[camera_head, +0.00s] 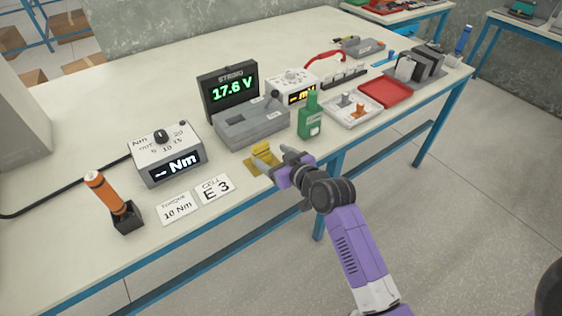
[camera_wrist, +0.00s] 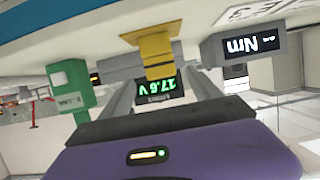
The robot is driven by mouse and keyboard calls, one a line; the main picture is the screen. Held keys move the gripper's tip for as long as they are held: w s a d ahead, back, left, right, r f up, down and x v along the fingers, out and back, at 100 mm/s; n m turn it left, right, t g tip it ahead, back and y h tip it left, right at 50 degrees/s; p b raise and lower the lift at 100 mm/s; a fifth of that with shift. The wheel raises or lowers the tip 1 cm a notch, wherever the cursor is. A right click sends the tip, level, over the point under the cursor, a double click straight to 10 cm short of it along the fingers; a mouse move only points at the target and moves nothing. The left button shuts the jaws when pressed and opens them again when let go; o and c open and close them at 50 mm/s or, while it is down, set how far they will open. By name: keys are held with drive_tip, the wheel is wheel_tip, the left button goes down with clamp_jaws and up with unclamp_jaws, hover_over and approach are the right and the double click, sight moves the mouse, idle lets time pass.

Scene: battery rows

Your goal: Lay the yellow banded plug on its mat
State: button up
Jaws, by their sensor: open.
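The yellow plug (camera_head: 262,149) is at the table's front edge, on or just over a flat darker yellow mat (camera_head: 249,166). In the wrist view, which is upside down, the plug (camera_wrist: 157,56) rises from the mat (camera_wrist: 130,38), with a darker line across it. My gripper (camera_head: 267,160) is open at the plug, partly hiding the mat. In the wrist view my fingers (camera_wrist: 163,92) stand apart on either side of the plug, with gaps. I cannot tell whether the plug's whole underside touches the mat.
A grey tester with a 17.6 V display (camera_head: 233,90) stands behind the plug. A green bottle (camera_head: 310,118) is close on the right. The Nm box (camera_head: 168,152), label cards (camera_head: 215,189) and an orange-handled driver (camera_head: 105,193) are on the left. Red and white trays (camera_head: 385,92) are farther right.

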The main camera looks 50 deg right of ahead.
drive_tip(key=shift+v, duration=2.35)
drive_tip(key=s+a+f, duration=0.3)
drive_tip(key=s+a, duration=1.1)
drive_tip(key=s+a+r+n+y, duration=0.1)
drive_tip(key=s+a+r, duration=0.1)
drive_tip(key=s, duration=0.3)
drive_tip(key=s+a+r+n+t+y, duration=0.1)
drive_tip(key=s+a+r, duration=0.2)
drive_tip(key=s, duration=0.2)
drive_tip(key=s+a+r+n+y, duration=0.1)
drive_tip(key=s+a+r, duration=0.2)
drive_tip(key=s, duration=0.2)
drive_tip(key=shift+r+y, duration=0.3)
drive_tip(key=shift+y, duration=0.1)
